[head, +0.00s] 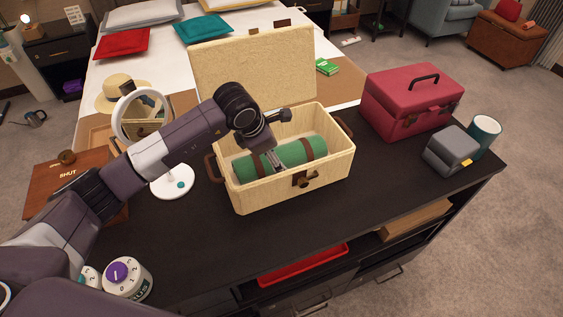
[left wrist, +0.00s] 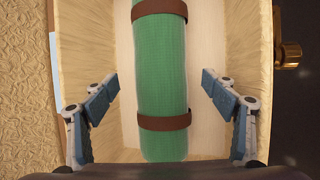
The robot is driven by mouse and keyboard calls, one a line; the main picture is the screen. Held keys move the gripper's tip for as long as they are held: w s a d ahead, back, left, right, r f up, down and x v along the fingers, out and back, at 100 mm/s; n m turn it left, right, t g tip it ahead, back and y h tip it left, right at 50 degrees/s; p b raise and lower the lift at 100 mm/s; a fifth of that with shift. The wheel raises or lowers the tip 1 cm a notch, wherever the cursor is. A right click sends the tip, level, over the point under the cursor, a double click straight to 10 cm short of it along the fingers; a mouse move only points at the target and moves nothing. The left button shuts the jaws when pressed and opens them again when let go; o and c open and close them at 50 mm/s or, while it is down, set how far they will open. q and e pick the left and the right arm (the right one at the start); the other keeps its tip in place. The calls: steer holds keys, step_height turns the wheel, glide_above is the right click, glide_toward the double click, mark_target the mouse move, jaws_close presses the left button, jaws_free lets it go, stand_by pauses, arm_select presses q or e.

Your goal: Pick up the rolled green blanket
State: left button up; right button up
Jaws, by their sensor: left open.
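The rolled green blanket (head: 282,158) lies inside an open cream box (head: 300,187), with brown straps around it. In the left wrist view the blanket (left wrist: 160,75) runs up the middle of the picture with two brown straps. My left gripper (head: 272,160) reaches down into the box over the blanket. In the left wrist view its open fingers (left wrist: 160,92) stand on either side of the roll, with gaps to it. The gripper hides part of the blanket in the head view. My right gripper is not in view.
The box's lid (head: 255,70) stands open behind it. On the dark counter (head: 375,200) are a red case (head: 412,100), a grey box (head: 452,150), a teal cup (head: 484,137) and a round mirror (head: 140,120). The box walls (left wrist: 250,50) are close outside the fingers.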

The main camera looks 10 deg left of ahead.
mark_target(280, 158)
arm_select(q)
steer(key=b+x, duration=0.2)
steer(key=x, duration=0.3)
steer(key=shift+d+b, duration=0.1)
steer(key=shift+b, duration=0.3)
steer(key=shift+s, duration=0.1)
steer(key=c, duration=1.5)
